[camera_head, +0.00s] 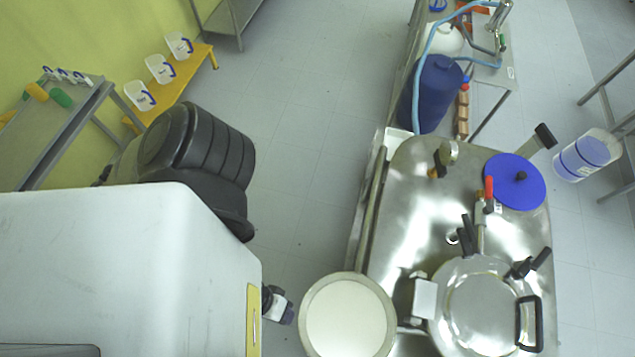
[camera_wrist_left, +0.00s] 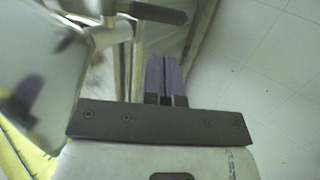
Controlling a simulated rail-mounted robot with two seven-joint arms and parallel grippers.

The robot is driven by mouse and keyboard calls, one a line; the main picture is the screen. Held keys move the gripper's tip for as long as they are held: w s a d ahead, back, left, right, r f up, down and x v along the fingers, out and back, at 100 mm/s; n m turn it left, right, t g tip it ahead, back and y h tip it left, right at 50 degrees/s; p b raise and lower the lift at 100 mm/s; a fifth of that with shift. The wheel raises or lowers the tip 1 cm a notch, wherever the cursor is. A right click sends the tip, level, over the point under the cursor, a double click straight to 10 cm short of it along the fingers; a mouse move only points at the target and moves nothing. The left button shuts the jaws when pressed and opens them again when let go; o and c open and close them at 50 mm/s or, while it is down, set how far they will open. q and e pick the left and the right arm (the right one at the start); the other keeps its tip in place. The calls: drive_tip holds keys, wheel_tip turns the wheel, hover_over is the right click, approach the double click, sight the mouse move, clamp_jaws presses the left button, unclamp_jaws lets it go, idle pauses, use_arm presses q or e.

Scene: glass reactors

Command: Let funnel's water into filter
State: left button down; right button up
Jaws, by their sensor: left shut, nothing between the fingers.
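My left gripper (camera_head: 280,305) is at the lower middle of the head view, just left of a round pan with a pale inside (camera_head: 347,318). In the left wrist view its two grey-purple fingers (camera_wrist_left: 166,72) are together with nothing between them. A black handle (camera_wrist_left: 158,12) on a metal stem lies beyond the fingertips, apart from them. A round steel vessel with a clamped lid (camera_head: 478,312) stands right of the pan. A valve with a red handle (camera_head: 489,187) stands behind it. I cannot tell for sure which of these is the funnel or the filter. My right gripper is out of view.
A steel top (camera_head: 410,220) carries the vessel, a blue disc (camera_head: 515,182) and other black-handled fittings. A dark blue container (camera_head: 437,95) stands on a bench behind. A yellow bench (camera_head: 190,75) with several clear containers is at the back left. Grey floor lies open between.

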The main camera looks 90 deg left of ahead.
use_arm(q)
drive_tip(key=x, duration=1)
drive_tip(key=shift+f, duration=0.1)
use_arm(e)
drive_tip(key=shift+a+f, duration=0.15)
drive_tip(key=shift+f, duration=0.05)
use_arm(q)
drive_tip(key=shift+f, duration=0.1)
